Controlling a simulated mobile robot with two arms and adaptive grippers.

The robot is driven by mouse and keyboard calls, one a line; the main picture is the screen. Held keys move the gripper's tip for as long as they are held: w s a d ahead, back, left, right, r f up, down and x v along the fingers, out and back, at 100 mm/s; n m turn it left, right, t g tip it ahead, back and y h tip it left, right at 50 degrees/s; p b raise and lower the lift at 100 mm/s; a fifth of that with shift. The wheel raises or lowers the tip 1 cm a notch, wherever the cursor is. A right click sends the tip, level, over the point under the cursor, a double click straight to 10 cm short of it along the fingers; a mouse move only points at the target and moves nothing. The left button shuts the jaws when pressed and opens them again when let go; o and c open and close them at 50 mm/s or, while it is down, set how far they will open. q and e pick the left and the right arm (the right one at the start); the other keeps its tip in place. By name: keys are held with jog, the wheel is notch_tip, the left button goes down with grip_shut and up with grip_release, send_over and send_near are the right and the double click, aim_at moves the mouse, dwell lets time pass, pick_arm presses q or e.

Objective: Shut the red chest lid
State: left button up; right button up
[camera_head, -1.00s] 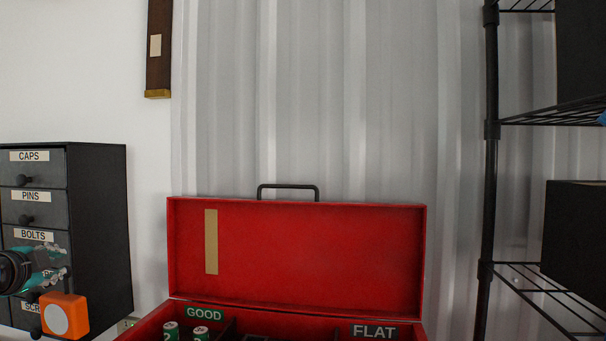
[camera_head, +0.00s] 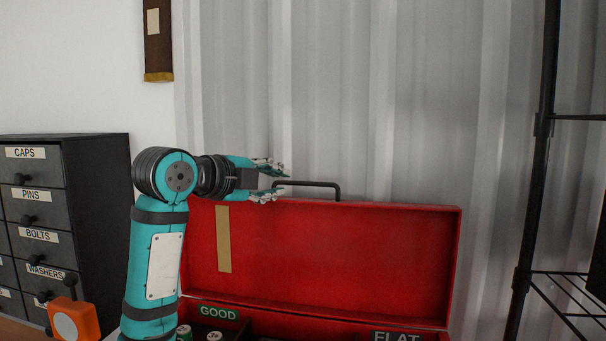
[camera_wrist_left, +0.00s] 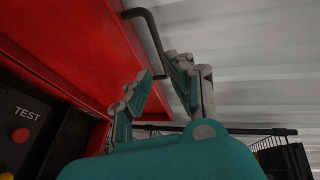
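The red chest lid (camera_head: 335,250) stands open and upright behind the chest. A black bar handle (camera_head: 322,184) rises from its top edge. My left gripper (camera_head: 281,183) is at the left end of this handle, level with the lid's top edge. In the left wrist view its fingers (camera_wrist_left: 165,75) are spread apart. The handle (camera_wrist_left: 148,28) shows there just beyond the fingertips, with its lower end between them, and the red lid (camera_wrist_left: 75,40) lies to the left. I cannot tell whether a finger touches the handle. My right gripper is not in view.
The chest's compartments carry the labels GOOD (camera_head: 219,313) and FLAT; green-wrapped cells stand under GOOD. A black wire shelf (camera_head: 540,180) is at right. A corrugated wall is behind.

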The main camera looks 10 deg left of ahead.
aim_at(303, 185)
pick_arm(q)
jog(key=p+x, duration=0.4)
jog(key=x, duration=0.5)
jog(key=shift+w, duration=0.2)
jog(key=shift+w+f, duration=0.1)
jog(key=shift+w, duration=0.05)
jog(key=shift+c, duration=0.3)
jog(key=shift+c, duration=1.2)
grip_shut()
